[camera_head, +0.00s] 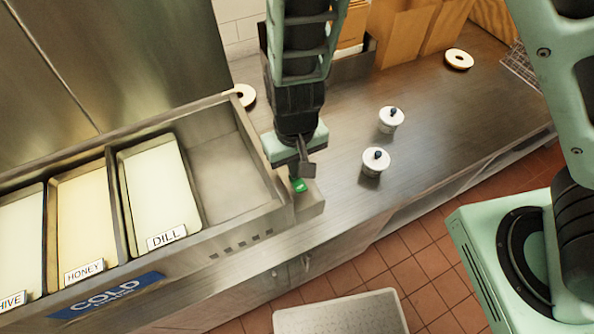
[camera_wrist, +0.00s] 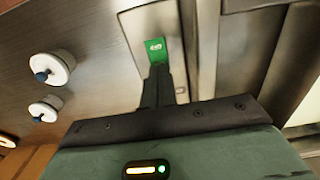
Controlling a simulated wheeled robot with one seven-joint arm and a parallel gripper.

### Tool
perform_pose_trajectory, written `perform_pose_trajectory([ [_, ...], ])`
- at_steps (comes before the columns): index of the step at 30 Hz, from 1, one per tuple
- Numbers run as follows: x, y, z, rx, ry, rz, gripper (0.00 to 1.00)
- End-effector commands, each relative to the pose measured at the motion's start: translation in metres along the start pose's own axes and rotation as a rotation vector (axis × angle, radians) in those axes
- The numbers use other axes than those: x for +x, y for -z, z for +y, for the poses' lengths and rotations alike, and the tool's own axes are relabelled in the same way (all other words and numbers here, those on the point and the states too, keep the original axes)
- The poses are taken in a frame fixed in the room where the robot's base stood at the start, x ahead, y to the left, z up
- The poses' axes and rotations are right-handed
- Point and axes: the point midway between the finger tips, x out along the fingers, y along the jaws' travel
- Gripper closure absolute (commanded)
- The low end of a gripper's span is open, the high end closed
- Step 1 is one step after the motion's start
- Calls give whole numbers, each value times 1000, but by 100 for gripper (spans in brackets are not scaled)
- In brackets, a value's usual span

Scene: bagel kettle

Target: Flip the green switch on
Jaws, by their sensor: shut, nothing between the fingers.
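The green switch (camera_head: 300,185) sits on a metal box at the right end of the cold tray unit. In the wrist view the green switch (camera_wrist: 155,50) shows just beyond my fingertips, with small white marking on it. My gripper (camera_head: 304,170) is shut and empty, pointing down at the switch. In the wrist view its closed fingers (camera_wrist: 158,72) reach the lower edge of the switch. I cannot tell whether they touch it. The switch's exact tilt is not clear.
Two white lidded pots (camera_head: 376,161) (camera_head: 390,119) stand on the steel counter to the right. White rings (camera_head: 459,59) (camera_head: 243,95) lie farther back.

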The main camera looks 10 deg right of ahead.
Motion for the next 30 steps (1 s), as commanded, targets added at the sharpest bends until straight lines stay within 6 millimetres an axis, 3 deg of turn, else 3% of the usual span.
perform_pose_trajectory([
  [30, 16, 0, 0, 0, 0, 0, 100],
])
